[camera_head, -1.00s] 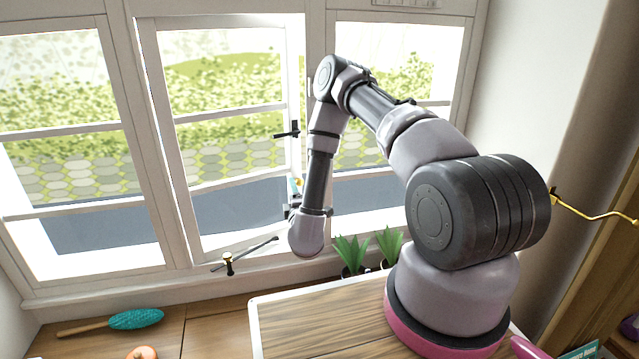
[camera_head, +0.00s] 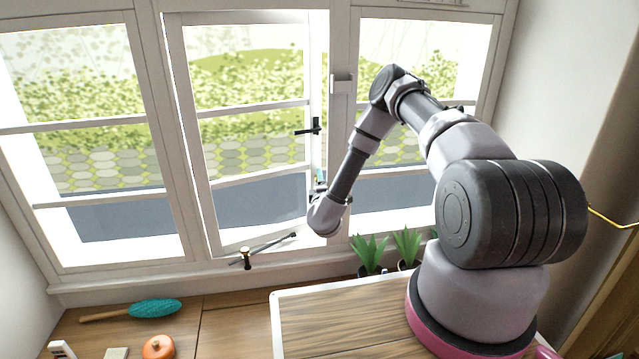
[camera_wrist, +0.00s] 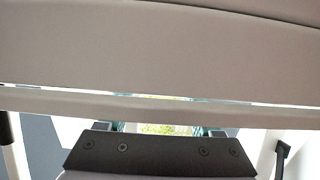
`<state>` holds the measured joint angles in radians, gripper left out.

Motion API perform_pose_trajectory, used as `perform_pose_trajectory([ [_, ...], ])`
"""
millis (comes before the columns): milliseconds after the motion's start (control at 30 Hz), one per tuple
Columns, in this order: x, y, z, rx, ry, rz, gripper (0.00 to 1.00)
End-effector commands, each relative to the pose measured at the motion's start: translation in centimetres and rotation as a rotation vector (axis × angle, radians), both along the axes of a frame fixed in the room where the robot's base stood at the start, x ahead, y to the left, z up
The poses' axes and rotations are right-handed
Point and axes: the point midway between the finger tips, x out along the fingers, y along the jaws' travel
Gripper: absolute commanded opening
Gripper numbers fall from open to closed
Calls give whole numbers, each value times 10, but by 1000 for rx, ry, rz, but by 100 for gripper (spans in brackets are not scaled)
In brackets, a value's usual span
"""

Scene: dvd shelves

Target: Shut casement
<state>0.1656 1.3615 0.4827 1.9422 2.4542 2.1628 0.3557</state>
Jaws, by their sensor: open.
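The casement (camera_head: 190,130) is the white-framed middle sash. It stands ajar, its free right edge swung outward from the fixed frame (camera_head: 342,140). A black handle (camera_head: 312,128) is on its right stile, and a stay bar (camera_head: 270,245) runs along its bottom. My gripper (camera_head: 318,180) is at the lower part of the free edge, mostly hidden behind my wrist. In the wrist view, my open gripper (camera_wrist: 162,129) shows teal fingers beyond a dark bracket. A pale beam fills the top of that view, close by. I cannot tell whether the fingers touch the casement.
Two potted plants (camera_head: 368,252) stand by the sill, right of my wrist. A wooden board with a pale rim (camera_head: 277,325) lies below. A teal brush (camera_head: 150,309) and an orange object (camera_head: 158,347) lie at the left. A yellow hook (camera_head: 610,217) juts from the right.

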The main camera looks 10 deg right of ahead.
Motion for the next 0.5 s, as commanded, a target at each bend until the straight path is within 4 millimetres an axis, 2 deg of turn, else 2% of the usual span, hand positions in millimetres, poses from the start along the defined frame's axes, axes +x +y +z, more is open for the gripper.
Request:
perform_pose_trajectory([
  [233, 1, 0, 0, 0, 0, 0, 66],
  [367, 1, 0, 0, 0, 0, 0, 16],
  [400, 0, 0, 0, 0, 0, 0, 1],
  [500, 0, 0, 0, 0, 0, 0, 0],
])
